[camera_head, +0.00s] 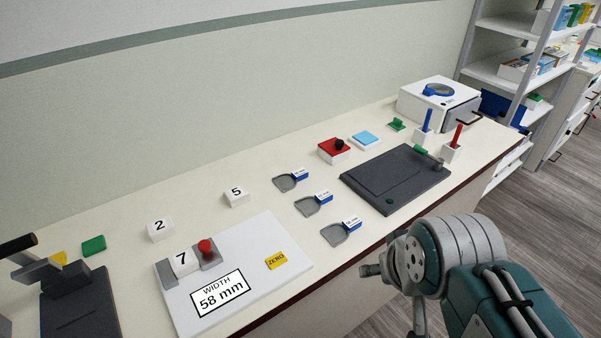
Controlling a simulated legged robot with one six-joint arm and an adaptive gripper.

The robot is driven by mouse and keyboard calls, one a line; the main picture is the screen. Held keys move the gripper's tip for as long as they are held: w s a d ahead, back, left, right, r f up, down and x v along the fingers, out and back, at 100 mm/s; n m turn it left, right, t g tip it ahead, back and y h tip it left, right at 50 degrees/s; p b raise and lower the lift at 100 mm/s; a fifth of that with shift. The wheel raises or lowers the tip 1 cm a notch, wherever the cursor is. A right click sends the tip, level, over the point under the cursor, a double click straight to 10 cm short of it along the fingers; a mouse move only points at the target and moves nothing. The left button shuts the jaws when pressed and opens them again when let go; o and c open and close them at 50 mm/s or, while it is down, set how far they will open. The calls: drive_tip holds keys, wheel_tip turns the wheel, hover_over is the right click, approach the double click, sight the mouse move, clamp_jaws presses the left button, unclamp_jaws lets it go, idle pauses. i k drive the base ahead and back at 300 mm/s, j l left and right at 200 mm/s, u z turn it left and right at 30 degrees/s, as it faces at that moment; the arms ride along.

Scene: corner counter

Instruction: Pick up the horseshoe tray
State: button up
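Three grey, rounded scoop-like trays with blue-and-white labelled handles lie in a row on the counter in the head view. They are a far tray (286,183), a middle tray (308,207) and a near tray (335,235). The label print is too small to read, and I cannot tell which one is the horseshoe tray. A white gauge board (228,293) reads "WIDTH 58 mm" and carries a block numbered 7 (182,262), a red knob (205,246) and a yellow ZERO plate (276,261). My arm shows at lower right, apart from the trays; I cannot make out my gripper.
Blocks numbered 2 (160,229) and 5 (236,196) stand left of the trays. A dark board (383,180) lies right of them. A dark press-like device (75,303) is at far left. A white machine (437,100) stands at back right. Bare counter surrounds the trays.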

sight(336, 234)
drive_tip(key=i+l+u, duration=0.15)
drive_tip(key=l+u, duration=0.2)
drive_tip(key=i+l+u, duration=0.15)
drive_tip(key=l+u, duration=0.15)
drive_tip(key=l, duration=0.15)
drive_tip(key=l+u, duration=0.35)
drive_tip(key=i+l, duration=0.05)
drive_tip(key=l, duration=0.05)
